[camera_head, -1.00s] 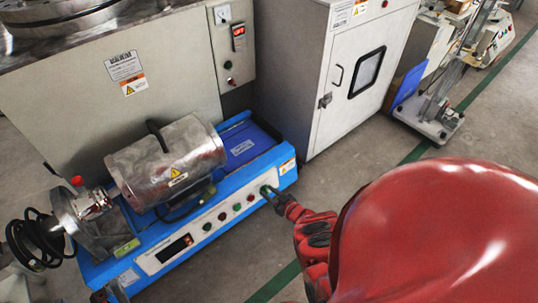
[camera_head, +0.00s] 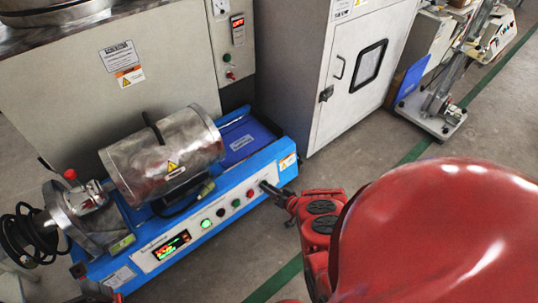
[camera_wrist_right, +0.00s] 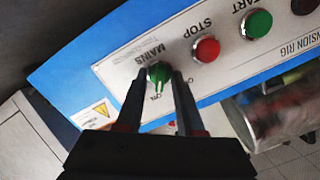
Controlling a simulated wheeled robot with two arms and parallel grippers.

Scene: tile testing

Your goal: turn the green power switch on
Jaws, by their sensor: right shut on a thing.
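The green power switch (camera_wrist_right: 158,73) is a rotary knob under the word MAINS on the machine's white control strip. In the right wrist view its grip points down toward the lettering ON. My right gripper (camera_wrist_right: 159,80) has one finger on each side of the knob and is shut on it. In the head view my right gripper (camera_head: 268,187) reaches the right end of the strip (camera_head: 222,212) and covers the switch. The display (camera_head: 172,245) and a green button (camera_head: 206,223) on the strip glow.
A red STOP button (camera_wrist_right: 206,48) and a green START button (camera_wrist_right: 257,24) sit beside the switch. A metal cylinder (camera_head: 165,155) lies on the blue machine base (camera_head: 287,150). A grey cabinet (camera_head: 340,90) stands behind. Floor is open at the front right.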

